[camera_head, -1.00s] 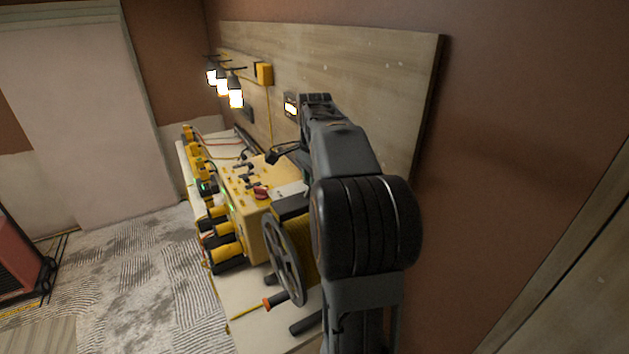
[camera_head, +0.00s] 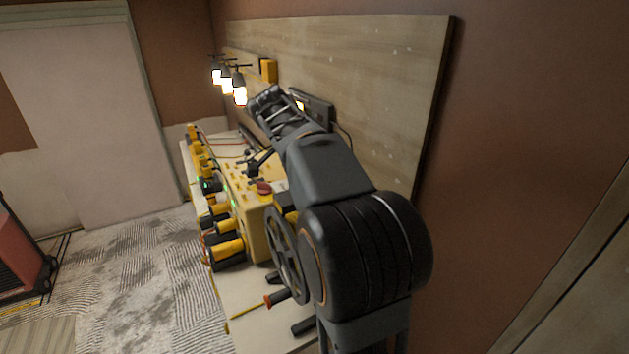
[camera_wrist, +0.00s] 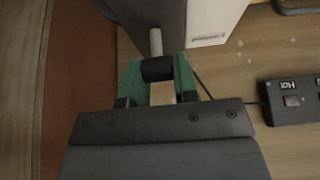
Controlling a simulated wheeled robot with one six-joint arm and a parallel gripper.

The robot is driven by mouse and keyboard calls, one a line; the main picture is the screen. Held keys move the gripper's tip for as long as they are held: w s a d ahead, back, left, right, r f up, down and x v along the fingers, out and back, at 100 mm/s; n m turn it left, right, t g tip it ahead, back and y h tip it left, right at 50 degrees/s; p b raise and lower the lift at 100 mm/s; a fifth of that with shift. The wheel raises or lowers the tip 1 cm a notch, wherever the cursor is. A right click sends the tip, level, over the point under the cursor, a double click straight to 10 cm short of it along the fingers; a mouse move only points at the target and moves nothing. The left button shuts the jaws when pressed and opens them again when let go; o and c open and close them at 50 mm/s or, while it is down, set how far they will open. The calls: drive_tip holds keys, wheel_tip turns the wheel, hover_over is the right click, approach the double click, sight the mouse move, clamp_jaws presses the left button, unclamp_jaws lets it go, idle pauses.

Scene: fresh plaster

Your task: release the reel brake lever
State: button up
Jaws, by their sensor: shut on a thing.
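In the wrist view, my gripper (camera_wrist: 157,80) has its green fingers shut around the black grip (camera_wrist: 157,69) of a lever. A short metal rod (camera_wrist: 155,42) runs from the grip towards a dark grey body with a white label (camera_wrist: 208,38). In the head view, the reel (camera_head: 284,252), with a grey spoked side, stands on the bench and is partly covered by my arm. The gripper's hold on the lever is too small and covered to make out there.
The bench (camera_head: 245,310) holds a yellow panel box (camera_head: 247,215), several yellow-and-black tools and a screwdriver (camera_head: 258,306). Lit lamps (camera_head: 228,85) hang above its far end. A dark wall box (camera_head: 316,110) is close behind my arm.

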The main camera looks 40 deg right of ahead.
drive_tip(key=a+h+b, duration=0.1)
drive_tip(key=h+b, duration=0.2)
drive_tip(key=shift+w+a+f+b, duration=0.15)
drive_tip(key=shift+a+f+b, duration=0.15)
drive_tip(key=shift+a, duration=0.05)
drive_tip(key=shift+a+g+h+b, duration=0.35)
drive_tip(key=shift+h+b, duration=0.45)
drive_tip(key=shift+b, duration=0.15)
drive_tip(key=shift+r, duration=0.1)
drive_tip(key=o, duration=0.9)
drive_tip(key=shift+a+r, duration=0.1)
drive_tip(key=shift+a, duration=0.05)
drive_tip(key=p+v, duration=0.1)
drive_tip(key=v, duration=1.2)
drive_tip(key=shift+a, duration=0.35)
